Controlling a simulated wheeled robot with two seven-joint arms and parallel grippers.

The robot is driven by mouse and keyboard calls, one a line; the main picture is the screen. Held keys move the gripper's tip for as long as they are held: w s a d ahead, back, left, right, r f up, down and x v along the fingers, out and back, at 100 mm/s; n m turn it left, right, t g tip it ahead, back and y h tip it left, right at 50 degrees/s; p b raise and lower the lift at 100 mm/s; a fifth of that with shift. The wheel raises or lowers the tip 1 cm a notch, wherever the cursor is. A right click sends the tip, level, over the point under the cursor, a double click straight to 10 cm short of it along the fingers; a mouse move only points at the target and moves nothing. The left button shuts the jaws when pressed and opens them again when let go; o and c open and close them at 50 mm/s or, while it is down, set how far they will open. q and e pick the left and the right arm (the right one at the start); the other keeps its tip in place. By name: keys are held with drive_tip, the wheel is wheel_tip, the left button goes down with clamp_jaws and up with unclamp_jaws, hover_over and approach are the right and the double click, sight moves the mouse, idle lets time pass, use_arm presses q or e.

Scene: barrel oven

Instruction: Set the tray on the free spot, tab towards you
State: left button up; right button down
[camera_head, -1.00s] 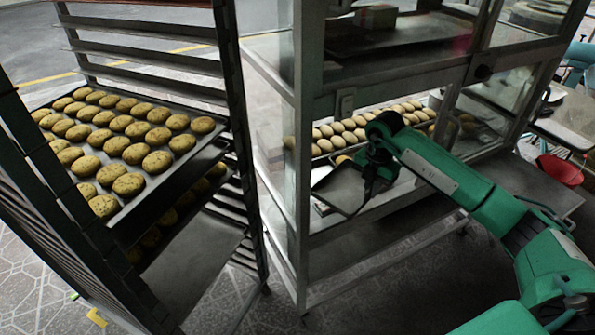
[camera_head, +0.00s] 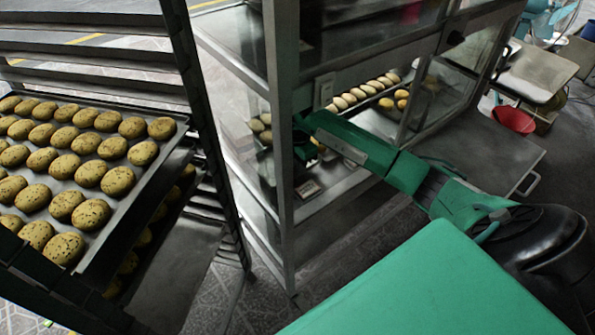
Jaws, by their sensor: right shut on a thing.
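My right arm reaches from the lower right into the glass-sided cabinet (camera_head: 283,110). My right gripper (camera_head: 307,158) is inside it, shut on a tray, largely hidden by the arm and a cabinet post. The held tray and its tab cannot be made out clearly; a few buns (camera_head: 261,126) show through the side glass beside the gripper. A row of pale buns (camera_head: 365,90) and some orange ones (camera_head: 402,99) lie on the same level further right. Which spot is free cannot be told. My left gripper is not in view.
A tall rack (camera_head: 190,75) stands at the left, holding a baking tray (camera_head: 152,165) of speckled cookies, with more cookies below. The cabinet's post is close to my right arm.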

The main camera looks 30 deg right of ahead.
wheel_tip(320, 180, down, 3)
drive_tip(key=shift+r, duration=0.15)
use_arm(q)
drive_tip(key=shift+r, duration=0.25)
use_arm(e)
drive_tip(key=c, duration=1.6)
unclamp_jaws()
drive_tip(key=shift+o, duration=0.2)
